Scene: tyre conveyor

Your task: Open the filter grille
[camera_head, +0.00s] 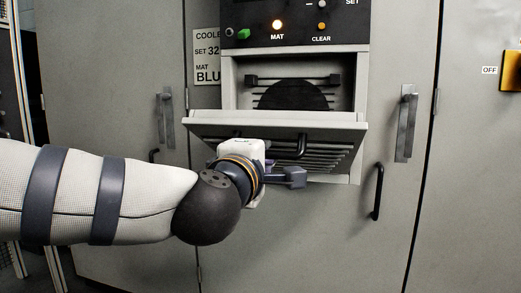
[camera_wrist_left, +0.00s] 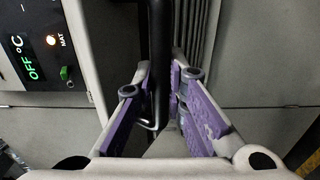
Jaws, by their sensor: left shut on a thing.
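The filter grille (camera_head: 335,137) is a grey slatted panel below the control panel in the head view. It is tilted out at the top, and the recess (camera_head: 345,90) behind it is exposed. My left gripper (camera_wrist_left: 162,80) is shut around a dark bar, the grille handle (camera_wrist_left: 160,40), between its purple pads in the left wrist view. In the head view my left gripper (camera_head: 285,177) is at the grille's outer face, and my wrist hides part of the grille. The grille slats (camera_wrist_left: 192,30) show beside the handle. My right gripper is in neither view.
Inside the recess are a dark round opening (camera_head: 293,96) and a dark horizontal bar (camera_head: 290,79). The control panel (camera_head: 297,22) is above. Cabinet door handles (camera_head: 406,122) (camera_head: 165,118) stand on both sides, and a black pull handle (camera_head: 377,192) is at lower right.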

